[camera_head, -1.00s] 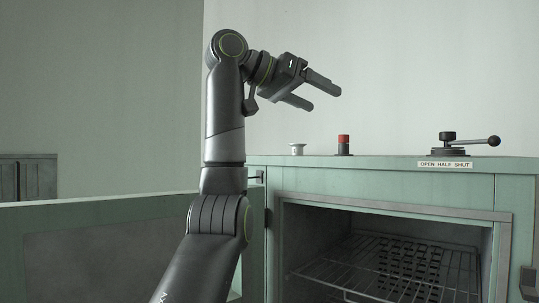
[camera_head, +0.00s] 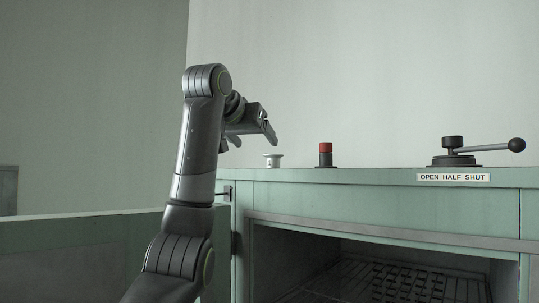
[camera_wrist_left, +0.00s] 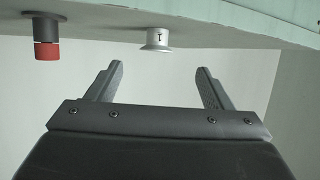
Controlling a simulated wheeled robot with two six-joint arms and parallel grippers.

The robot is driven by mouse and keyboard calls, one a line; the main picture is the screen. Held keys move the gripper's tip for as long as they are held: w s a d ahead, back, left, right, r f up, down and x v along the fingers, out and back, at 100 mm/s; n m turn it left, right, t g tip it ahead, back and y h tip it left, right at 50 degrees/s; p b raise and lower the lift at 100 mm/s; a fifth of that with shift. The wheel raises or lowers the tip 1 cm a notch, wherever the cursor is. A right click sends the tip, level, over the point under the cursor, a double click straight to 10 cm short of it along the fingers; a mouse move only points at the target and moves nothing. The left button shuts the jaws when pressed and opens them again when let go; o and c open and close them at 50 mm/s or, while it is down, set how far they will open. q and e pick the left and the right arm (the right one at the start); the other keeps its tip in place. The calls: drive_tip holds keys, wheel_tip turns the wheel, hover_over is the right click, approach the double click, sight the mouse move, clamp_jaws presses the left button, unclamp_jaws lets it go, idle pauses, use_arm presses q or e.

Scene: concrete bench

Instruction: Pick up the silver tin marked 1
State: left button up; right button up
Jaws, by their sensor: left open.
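The silver tin (camera_head: 273,160) is small and pale with a flared rim, and stands on the top of the green cabinet near its left end. In the left wrist view the tin (camera_wrist_left: 158,40) shows upside down with a dark 1 on it. My left gripper (camera_head: 254,141) is open and empty, just left of and slightly above the tin in the head view. In the left wrist view its fingertips (camera_wrist_left: 160,69) are spread, with the tin beyond them and lined up with the gap. My right gripper is in no view.
A red-capped dark post (camera_head: 325,154) stands right of the tin, and also shows in the wrist view (camera_wrist_left: 46,40). Farther right is a lever (camera_head: 485,147) above an OPEN HALF SHUT label (camera_head: 453,178). The green cabinet (camera_head: 380,204) is open below, with a wire rack (camera_head: 385,281) inside.

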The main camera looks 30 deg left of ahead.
sight(273, 160)
use_arm(q)
drive_tip(key=x, duration=0.2)
drive_tip(key=p+x, duration=0.1)
drive_tip(key=x, duration=0.2)
drive_tip(key=shift+w+d+r+p, duration=0.1)
drive_tip(key=shift+d+p, duration=0.15)
drive_tip(key=shift+p, duration=0.05)
drive_tip(key=shift+p+x, duration=0.5)
drive_tip(key=shift+x, duration=0.7)
drive_tip(key=shift+a, duration=0.15)
drive_tip(key=p+x, duration=0.4)
drive_tip(key=shift+w, duration=0.5)
drive_tip(key=shift+f, duration=0.25)
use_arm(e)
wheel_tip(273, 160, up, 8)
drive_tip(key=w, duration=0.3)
use_arm(q)
drive_tip(key=shift+c, duration=0.3)
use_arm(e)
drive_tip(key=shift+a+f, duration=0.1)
use_arm(q)
drive_tip(key=c, duration=1)
